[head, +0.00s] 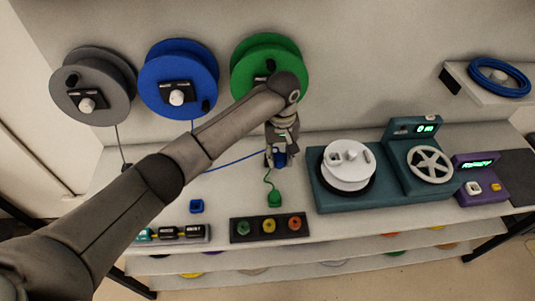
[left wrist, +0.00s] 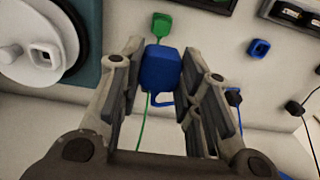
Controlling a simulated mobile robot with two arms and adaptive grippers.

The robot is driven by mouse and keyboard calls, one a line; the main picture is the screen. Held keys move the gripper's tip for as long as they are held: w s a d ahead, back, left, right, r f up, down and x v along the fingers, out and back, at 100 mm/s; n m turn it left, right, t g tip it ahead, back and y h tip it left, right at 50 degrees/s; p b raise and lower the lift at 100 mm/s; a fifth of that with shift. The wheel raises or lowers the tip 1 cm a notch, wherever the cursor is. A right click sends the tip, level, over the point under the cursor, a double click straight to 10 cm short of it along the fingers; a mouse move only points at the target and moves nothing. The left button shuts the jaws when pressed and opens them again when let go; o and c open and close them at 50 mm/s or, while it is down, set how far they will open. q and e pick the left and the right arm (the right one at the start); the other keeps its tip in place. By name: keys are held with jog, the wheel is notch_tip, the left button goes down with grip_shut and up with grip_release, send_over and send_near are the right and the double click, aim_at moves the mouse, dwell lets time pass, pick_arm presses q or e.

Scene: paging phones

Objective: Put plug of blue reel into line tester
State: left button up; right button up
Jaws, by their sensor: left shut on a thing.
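The blue reel (head: 178,80) hangs on the back wall between a grey and a green reel. A blue cord runs along the table to my left gripper (head: 280,155). My left gripper is shut on the blue plug (head: 280,160), which also shows between the fingers in the left wrist view (left wrist: 160,68). A purple box with a green trace on its screen, seemingly the line tester (head: 480,180), stands at the far right, well apart from the plug. It has a whitish square socket on its front. My right gripper is not in view.
A teal winding machine (head: 335,195) stands between the gripper and the purple box. A green plug (head: 274,199) lies just in front of the gripper, behind a dark panel with coloured knobs (head: 269,228). A small blue square piece (head: 197,206) lies to the left.

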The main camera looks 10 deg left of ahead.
pick_arm(q)
jog(key=w+d+b, duration=0.2)
jog(key=d+b, duration=0.6)
jog(key=d, duration=0.7)
jog(key=shift+w+d+b, duration=0.15)
jog(key=shift+w+b, duration=0.15)
jog(key=shift+r, duration=0.15)
